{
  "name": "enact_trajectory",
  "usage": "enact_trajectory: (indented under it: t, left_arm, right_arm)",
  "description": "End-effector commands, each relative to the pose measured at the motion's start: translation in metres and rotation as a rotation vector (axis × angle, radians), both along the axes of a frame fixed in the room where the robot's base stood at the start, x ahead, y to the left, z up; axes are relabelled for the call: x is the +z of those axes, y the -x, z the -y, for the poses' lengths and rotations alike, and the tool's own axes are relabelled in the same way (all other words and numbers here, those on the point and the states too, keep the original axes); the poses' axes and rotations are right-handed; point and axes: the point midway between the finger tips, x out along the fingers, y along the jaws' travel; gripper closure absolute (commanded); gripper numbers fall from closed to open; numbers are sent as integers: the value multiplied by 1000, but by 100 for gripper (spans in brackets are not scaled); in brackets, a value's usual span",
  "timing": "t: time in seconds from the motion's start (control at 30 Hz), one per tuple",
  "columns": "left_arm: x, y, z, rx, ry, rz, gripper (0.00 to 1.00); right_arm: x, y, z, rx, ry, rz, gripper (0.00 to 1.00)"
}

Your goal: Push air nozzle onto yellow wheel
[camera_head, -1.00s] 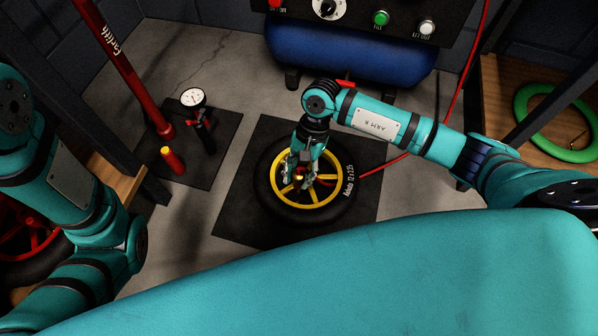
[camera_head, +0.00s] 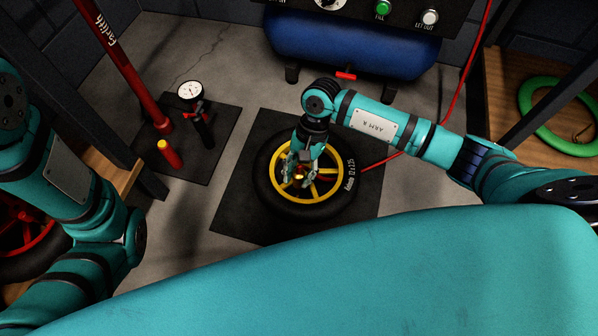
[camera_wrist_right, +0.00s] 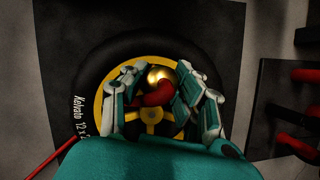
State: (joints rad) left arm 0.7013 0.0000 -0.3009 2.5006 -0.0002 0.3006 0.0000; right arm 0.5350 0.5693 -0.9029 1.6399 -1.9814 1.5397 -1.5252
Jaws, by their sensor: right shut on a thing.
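The yellow wheel (camera_head: 331,171) with its black tyre lies flat on a dark mat; it also shows in the wrist view (camera_wrist_right: 128,70). My right gripper (camera_head: 299,180) points down over the middle of the wheel. In the wrist view its fingers (camera_wrist_right: 160,97) are closed around the air nozzle, which has a red body (camera_wrist_right: 154,98) and a round golden end (camera_wrist_right: 159,74). The nozzle is over the hub and spokes. Whether it touches the wheel or its valve cannot be told. My left arm shows at the left, but its gripper is not in view.
A red hose (camera_head: 383,162) runs right from the wheel. The blue compressor tank (camera_head: 350,48) stands behind. A red pump (camera_head: 135,80) and a gauge (camera_head: 190,91) stand on a second mat at left.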

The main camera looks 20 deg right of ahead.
Motion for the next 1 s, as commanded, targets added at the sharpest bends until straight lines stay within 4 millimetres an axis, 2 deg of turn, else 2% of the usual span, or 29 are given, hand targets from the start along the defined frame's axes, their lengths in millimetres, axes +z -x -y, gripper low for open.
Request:
enact_trajectory:
  t: [0.47,1.0]
  left_arm:
    - [-1,0,0,0,0,-1,40]
    - [-11,-1,0,1,0,-2,40]
  right_arm:
    - [-1,0,0,0,-1,1,100]
    - [-11,0,0,0,-1,1,100]
